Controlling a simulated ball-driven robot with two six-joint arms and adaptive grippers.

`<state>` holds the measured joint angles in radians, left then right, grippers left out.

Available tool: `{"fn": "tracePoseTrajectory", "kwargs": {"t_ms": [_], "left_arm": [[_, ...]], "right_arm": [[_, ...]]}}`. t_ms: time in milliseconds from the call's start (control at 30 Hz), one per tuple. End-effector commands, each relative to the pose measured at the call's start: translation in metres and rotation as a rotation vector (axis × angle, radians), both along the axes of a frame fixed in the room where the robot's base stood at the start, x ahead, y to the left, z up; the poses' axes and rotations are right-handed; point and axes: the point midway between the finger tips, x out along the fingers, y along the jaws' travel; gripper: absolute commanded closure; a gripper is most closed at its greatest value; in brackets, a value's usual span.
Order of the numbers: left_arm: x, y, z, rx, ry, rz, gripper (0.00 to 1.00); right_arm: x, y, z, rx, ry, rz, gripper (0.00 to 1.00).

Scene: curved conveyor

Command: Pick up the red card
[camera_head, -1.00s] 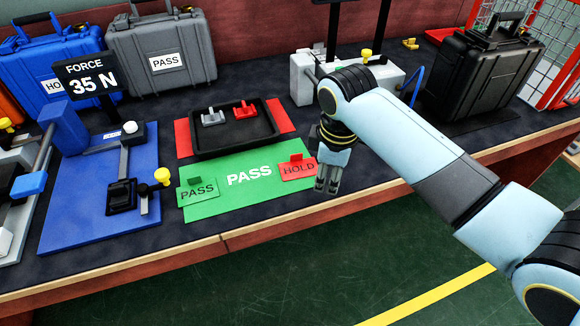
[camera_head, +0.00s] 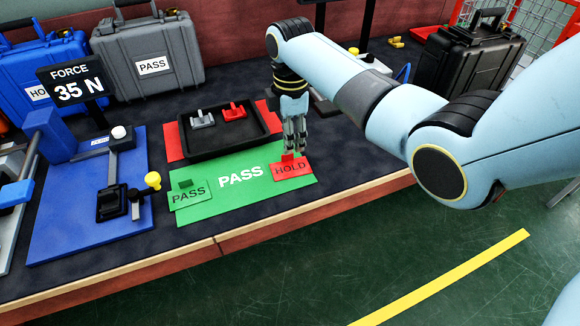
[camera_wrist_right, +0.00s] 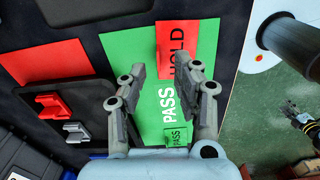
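My right gripper (camera_head: 294,149) is just above the card's tab, pointing down. In the right wrist view the gripper (camera_wrist_right: 168,68) has its two fingers spread with nothing between them. It looks apart from the card, though the exact gap is hard to tell.
A black tray (camera_head: 217,138) with a grey and a red part lies behind, on a red mat (camera_head: 172,148). A blue force fixture (camera_head: 88,208) is to the left. The table's front edge is close.

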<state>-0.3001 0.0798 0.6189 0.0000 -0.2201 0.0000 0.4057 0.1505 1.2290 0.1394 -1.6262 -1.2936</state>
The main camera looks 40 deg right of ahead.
Motion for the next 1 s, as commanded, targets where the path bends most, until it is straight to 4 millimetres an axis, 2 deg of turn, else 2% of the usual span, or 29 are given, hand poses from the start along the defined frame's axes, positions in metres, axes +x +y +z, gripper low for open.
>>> {"fn": "tracePoseTrajectory", "kwargs": {"t_ms": [100,233,533,767,1000], "left_arm": [[-0.001,0.0,-0.005,0.0,0.001,0.0,0.6],[-0.001,0.0,-0.008,0.0,0.002,0.0,0.6],[-0.001,0.0,-0.008,0.0,0.001,0.0,0.6],[0.0,0.0,-0.008,0.0,0.001,0.0,0.6],[0.0,0.0,-0.008,0.0,0.0,0.0,0.6]], "right_arm": [[0.002,0.001,-0.022,0.001,0.004,0.0,0.69],[0.002,0.001,-0.039,0.0,0.002,-0.001,0.69],[0.003,0.001,-0.044,0.0,0.0,-0.001,0.69],[0.003,0.001,-0.044,-0.001,0.0,-0.001,0.98],[0.003,0.001,-0.044,-0.001,0.0,-0.001,1.0]]}}
